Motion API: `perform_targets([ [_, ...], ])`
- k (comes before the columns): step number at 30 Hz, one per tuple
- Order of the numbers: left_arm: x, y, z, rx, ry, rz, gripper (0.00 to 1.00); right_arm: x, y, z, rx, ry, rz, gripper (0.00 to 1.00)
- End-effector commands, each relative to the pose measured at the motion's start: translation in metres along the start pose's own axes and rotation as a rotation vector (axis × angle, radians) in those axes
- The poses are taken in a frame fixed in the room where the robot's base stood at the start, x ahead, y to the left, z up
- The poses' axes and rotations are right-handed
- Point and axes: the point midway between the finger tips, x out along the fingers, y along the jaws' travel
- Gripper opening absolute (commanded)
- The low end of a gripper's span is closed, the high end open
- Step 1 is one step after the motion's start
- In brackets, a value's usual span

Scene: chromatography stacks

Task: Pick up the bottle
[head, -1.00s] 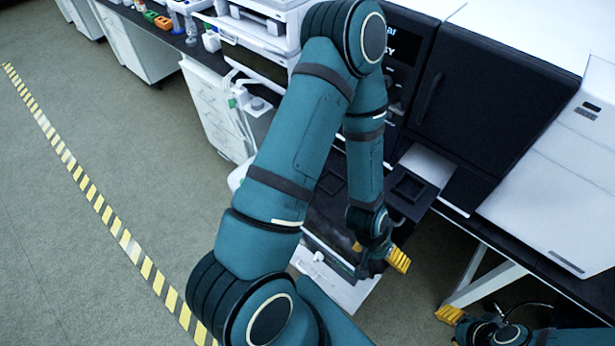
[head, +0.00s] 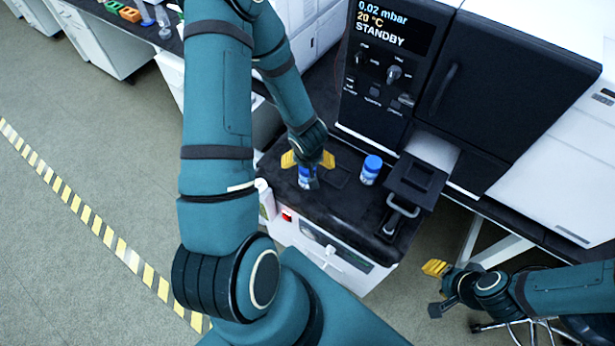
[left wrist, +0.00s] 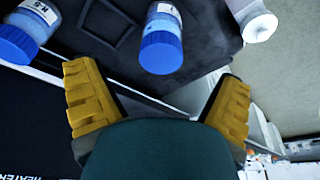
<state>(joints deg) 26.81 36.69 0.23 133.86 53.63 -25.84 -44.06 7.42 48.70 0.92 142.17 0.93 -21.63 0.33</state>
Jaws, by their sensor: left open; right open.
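A blue-capped bottle (head: 306,177) stands on the black top of a low unit, partly covered by my left gripper. My left gripper (head: 308,160) is open above and around it in the head view. In the left wrist view this bottle (left wrist: 163,25) shows ahead of the spread yellow fingers (left wrist: 157,100), apart from them. A second blue-capped bottle (head: 371,171) stands to its right; it also shows in the left wrist view (left wrist: 38,18). My right gripper (head: 437,288) is open and empty at the lower right, away from the bottles.
A white bottle (head: 266,199) is at the unit's left edge. A black tray-like piece with a handle (head: 416,180) is at the right. A dark instrument with a display (head: 385,50) stands behind. The floor at left, with striped tape (head: 100,232), is clear.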

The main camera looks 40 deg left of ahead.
Motion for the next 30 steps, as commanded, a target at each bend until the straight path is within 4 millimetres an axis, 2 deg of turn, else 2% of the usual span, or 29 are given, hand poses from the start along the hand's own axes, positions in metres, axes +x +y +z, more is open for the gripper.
perform_targets([
  [1,0.011,-0.001,0.001,-0.002,-0.002,-0.001,0.94,0.004,0.002,0.001,0.000,-0.001,0.000,0.47],
  [3,0.019,0.000,0.001,0.000,-0.001,0.000,0.94,0.006,0.002,0.002,-0.001,-0.002,0.000,0.47],
  [11,0.036,-0.001,-0.001,-0.002,-0.001,0.000,0.94,0.010,0.003,0.004,-0.003,-0.006,0.000,0.47],
  [19,0.073,-0.002,-0.003,0.000,-0.002,0.000,0.94,0.018,0.006,0.008,-0.005,-0.015,-0.001,0.47],
  [29,0.079,-0.002,-0.004,0.001,0.001,0.001,0.94,0.018,0.006,0.009,-0.006,-0.017,-0.001,0.47],
  [30,0.079,-0.002,-0.004,0.001,0.001,0.001,0.85,0.018,0.006,0.009,-0.006,-0.017,-0.001,0.47],
])
